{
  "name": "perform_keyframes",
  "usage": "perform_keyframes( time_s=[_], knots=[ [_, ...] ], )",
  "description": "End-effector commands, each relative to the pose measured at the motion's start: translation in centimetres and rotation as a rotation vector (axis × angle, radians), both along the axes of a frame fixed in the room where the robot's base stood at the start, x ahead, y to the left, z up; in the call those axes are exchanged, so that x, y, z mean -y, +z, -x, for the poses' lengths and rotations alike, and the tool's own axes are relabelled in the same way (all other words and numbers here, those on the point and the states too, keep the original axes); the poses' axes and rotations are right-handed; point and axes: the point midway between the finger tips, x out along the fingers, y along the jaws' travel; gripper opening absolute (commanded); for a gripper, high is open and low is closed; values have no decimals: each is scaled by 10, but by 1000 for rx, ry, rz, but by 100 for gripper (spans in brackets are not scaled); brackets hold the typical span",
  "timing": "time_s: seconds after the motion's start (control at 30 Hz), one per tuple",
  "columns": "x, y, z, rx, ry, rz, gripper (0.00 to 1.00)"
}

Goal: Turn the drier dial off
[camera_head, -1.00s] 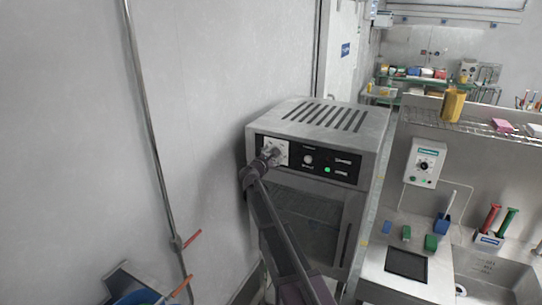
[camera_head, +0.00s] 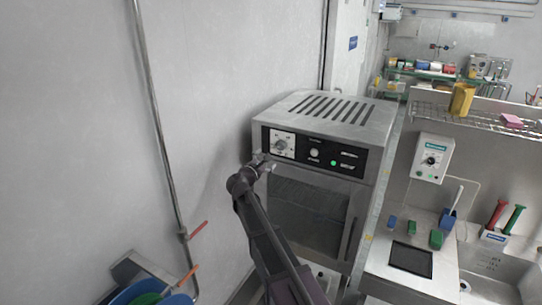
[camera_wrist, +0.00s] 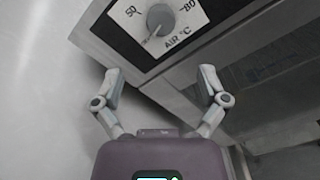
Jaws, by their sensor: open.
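The drier (camera_head: 330,130) is a grey metal cabinet with a slotted top and a black control panel. Its dial (camera_head: 281,145) is a round grey knob on a white square plate at the panel's left end. In the wrist view the dial (camera_wrist: 160,19) is at the top, with the marks 50, 80 and "AIR °C" around it; its pointer is toward the lower left. My gripper (camera_head: 262,162) is just below and left of the dial in the head view. In the wrist view my gripper (camera_wrist: 162,88) has its fingers spread and empty, apart from the dial.
A green light (camera_head: 333,163) glows on the panel. The wall with a vertical pipe (camera_head: 165,140) stands close on the left. A counter (camera_head: 385,283) with a white control box (camera_head: 431,158) is on the right. Blue bins (camera_head: 150,292) are at lower left.

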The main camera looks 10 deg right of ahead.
Motion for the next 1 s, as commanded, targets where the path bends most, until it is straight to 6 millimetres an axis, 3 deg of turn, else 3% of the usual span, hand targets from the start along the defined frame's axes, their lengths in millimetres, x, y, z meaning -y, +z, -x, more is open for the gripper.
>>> perform_keyframes(
  time_s=[0.2,0.67,0.87,1.0],
  knots=[
    [-8,0,11,1,-1,0,93],
    [-6,-3,13,1,-5,-9,93],
    [15,-28,31,8,-60,-130,93],
    [41,-64,57,19,-143,-304,93]
  ],
)
